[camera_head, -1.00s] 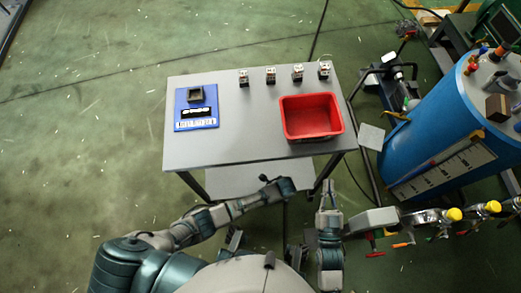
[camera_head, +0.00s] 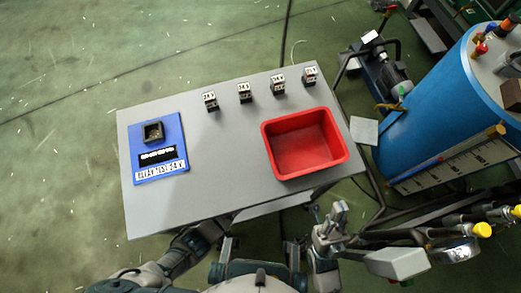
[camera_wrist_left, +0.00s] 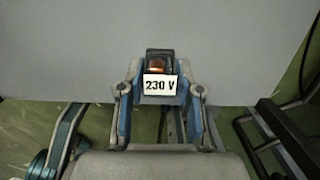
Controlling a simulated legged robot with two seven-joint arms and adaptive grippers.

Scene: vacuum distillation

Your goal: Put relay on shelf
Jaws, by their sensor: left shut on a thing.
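My left gripper (camera_wrist_left: 160,98) is shut on a relay (camera_wrist_left: 160,63) in the left wrist view. The relay is a small dark block with an orange-lit top and a white "230 V" label. In the head view my left arm reaches to the table's front edge, and its gripper and the relay are hidden there. Several small dark relays with white labels stand in a row along the table's back edge, one of them here (camera_head: 211,102). My right gripper (camera_head: 333,216) is empty in front of the table's right corner; its finger opening is unclear. I cannot make out a shelf.
The grey table (camera_head: 220,165) holds a blue board (camera_head: 176,137) with a dark square socket (camera_head: 153,131) at left and an empty red bin (camera_head: 303,147) at right. A blue tank (camera_head: 430,125) and pipework stand to the right. The table's middle is clear.

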